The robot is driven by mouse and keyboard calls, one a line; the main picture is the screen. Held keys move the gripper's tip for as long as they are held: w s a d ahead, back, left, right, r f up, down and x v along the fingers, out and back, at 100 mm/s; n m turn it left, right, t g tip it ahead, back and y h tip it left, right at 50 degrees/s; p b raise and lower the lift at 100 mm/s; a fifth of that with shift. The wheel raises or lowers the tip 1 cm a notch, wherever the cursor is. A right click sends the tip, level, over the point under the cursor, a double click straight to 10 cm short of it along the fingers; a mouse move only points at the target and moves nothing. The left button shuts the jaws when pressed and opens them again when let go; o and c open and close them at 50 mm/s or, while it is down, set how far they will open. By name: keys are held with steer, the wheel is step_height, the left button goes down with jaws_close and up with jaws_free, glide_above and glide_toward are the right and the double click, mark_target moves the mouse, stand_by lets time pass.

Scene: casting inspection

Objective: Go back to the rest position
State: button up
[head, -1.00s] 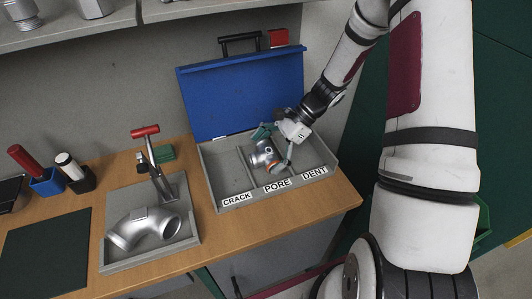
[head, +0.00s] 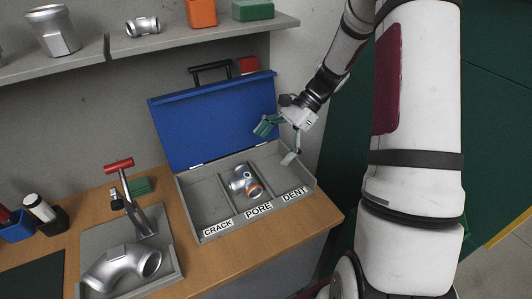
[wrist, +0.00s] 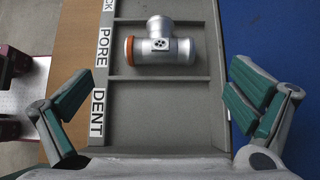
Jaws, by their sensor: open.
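My gripper (head: 278,143) is open and empty, raised above the right side of the sorting case. In the wrist view its two green-padded fingers (wrist: 158,108) are spread wide. A silver tee-shaped casting (head: 244,183) with an orange ring on one end lies in the middle compartment, labelled PORE. It also shows in the wrist view (wrist: 162,45), apart from the fingers. The grey case (head: 202,213) has compartments labelled CRACK, PORE and DENT, and its blue lid (head: 210,120) stands open behind. The CRACK and DENT compartments look empty.
A silver elbow casting (head: 115,270) lies in a grey fixture tray with a red-handled clamp (head: 119,166) at the left. A shelf above holds a silver fitting (head: 142,27), an orange block (head: 202,12) and a green block (head: 252,9). A wall stands behind the bench (head: 275,223).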

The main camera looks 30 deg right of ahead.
stand_by(0.4)
steer(key=s+a+r+n+h+p, duration=0.1)
steer(key=s+a+r+n+h, duration=0.25)
steer(key=s+r+n, duration=0.35)
steer(key=s+a+r+n+h+p, duration=0.15)
steer(key=s+a+r, duration=0.25)
steer(key=r, duration=0.5)
steer(key=s+a+r+n+t+h+p, duration=0.1)
steer(key=s+r+n+t+h, duration=0.3)
steer(key=s+n, duration=0.5)
steer(key=shift+s+r, duration=1.1)
steer(key=shift+s, duration=1.5)
steer(key=shift+a+n, duration=0.1)
steer(key=shift+n, duration=0.15)
steer(key=shift+c, duration=0.2)
